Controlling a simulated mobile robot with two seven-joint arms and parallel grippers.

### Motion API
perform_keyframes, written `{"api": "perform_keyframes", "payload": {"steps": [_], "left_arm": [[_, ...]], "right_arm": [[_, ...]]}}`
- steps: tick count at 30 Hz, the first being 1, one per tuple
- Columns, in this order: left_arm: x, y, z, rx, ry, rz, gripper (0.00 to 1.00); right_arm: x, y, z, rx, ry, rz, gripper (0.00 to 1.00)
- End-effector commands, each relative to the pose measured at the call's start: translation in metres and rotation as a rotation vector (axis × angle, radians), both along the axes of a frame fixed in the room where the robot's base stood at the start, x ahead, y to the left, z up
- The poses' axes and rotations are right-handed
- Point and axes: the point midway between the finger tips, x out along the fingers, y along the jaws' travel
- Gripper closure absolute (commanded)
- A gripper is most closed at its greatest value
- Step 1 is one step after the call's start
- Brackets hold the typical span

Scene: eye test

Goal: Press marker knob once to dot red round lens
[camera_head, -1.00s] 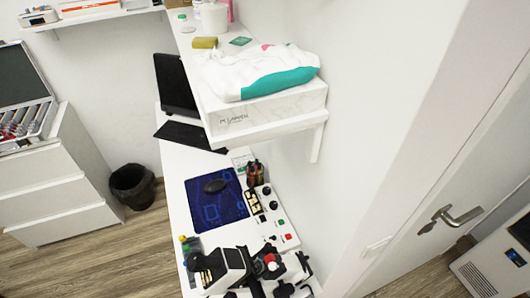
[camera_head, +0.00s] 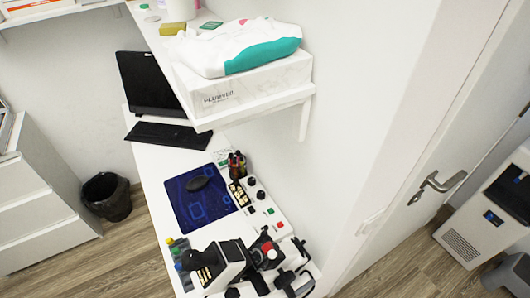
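A black and white instrument (camera_head: 230,263) stands at the near end of the narrow white desk, at the bottom of the head view. A small red round piece (camera_head: 270,253), which may be the red lens, shows on its right part, among black and white parts. Dark round knobs show around the instrument, but I cannot tell which one is the marker knob. The instrument's lower side is cut by the frame edge or hidden. Neither of my grippers is in view.
A white control box (camera_head: 264,209) with knobs and buttons lies behind the instrument. A wall shelf (camera_head: 263,113) overhangs the desk. A bin (camera_head: 107,197) stands on the floor left; a door handle (camera_head: 437,183) is right.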

Motion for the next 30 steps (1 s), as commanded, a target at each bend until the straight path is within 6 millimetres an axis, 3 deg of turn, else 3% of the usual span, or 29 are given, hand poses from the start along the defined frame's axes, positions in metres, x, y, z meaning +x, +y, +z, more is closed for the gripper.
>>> {"api": "perform_keyframes", "payload": {"steps": [5,30], "left_arm": [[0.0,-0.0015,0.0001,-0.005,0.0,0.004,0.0],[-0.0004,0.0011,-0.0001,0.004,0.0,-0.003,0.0]], "right_arm": [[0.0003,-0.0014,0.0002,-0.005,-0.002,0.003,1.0],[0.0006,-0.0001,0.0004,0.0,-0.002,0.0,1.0]]}}
